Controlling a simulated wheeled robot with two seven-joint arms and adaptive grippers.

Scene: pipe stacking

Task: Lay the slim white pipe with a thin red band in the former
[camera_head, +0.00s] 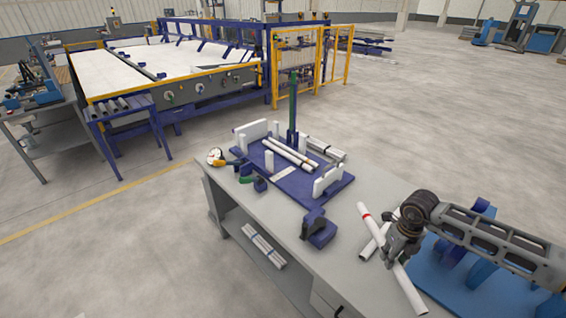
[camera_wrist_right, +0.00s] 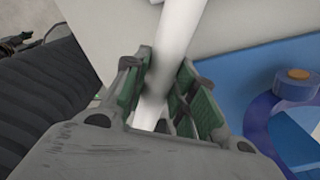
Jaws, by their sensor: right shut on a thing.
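The slim white pipe with a thin red band (camera_head: 411,289) is in my right gripper (camera_head: 396,256), at the near right of the workbench. Its banded end points to the far left. My right gripper is shut on it; in the right wrist view the pipe (camera_wrist_right: 178,38) runs between the two green-padded fingers (camera_wrist_right: 162,88). The former (camera_head: 297,186) is a blue plate with white upright blocks, further back on the bench. Several white pipes (camera_head: 286,154) lie in it side by side. My left gripper is not in view.
Another white pipe (camera_head: 371,247) lies beside the held one, partly hidden by my gripper. A blue rack (camera_head: 430,279) stands under my right arm. A tape dispenser (camera_head: 320,231) sits at the former's near side. Grey bench top (camera_head: 343,215) is clear between.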

